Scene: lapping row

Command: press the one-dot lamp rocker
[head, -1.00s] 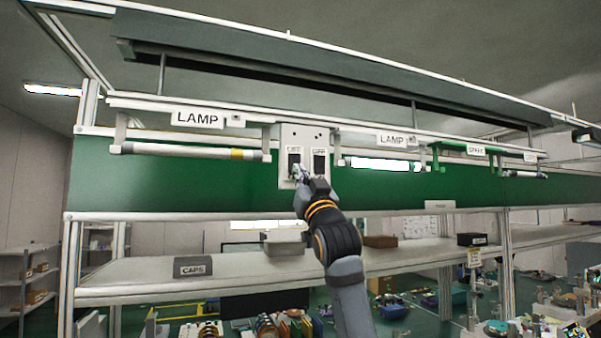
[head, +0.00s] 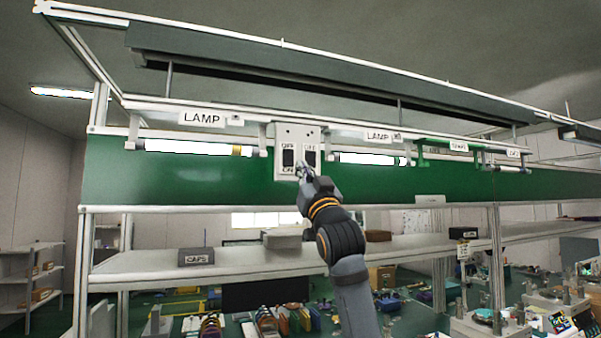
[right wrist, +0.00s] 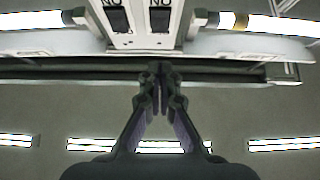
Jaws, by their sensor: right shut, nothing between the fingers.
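The switch plate (head: 297,135) is white and hangs on the rail between two lamps. It carries two dark rockers side by side, the left rocker (head: 288,158) and the right rocker (head: 310,158), with OFF and ON lettering. Their dot marks are too small to tell. Both rockers also show in the right wrist view, at the top (right wrist: 118,20) and beside it (right wrist: 160,20). My right gripper (head: 302,168) is shut and empty, in front of the plate's lower part. In the right wrist view its fingertips (right wrist: 157,68) look apart from the plate. My left gripper is not in view.
The left lamp tube (head: 190,148) and the right lamp tube (head: 365,159) are both lit, under LAMP signs. A green spare holder (head: 440,146) hangs further right. A shelf (head: 225,262) with a CAPS label runs below. A green panel (head: 150,185) lies behind.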

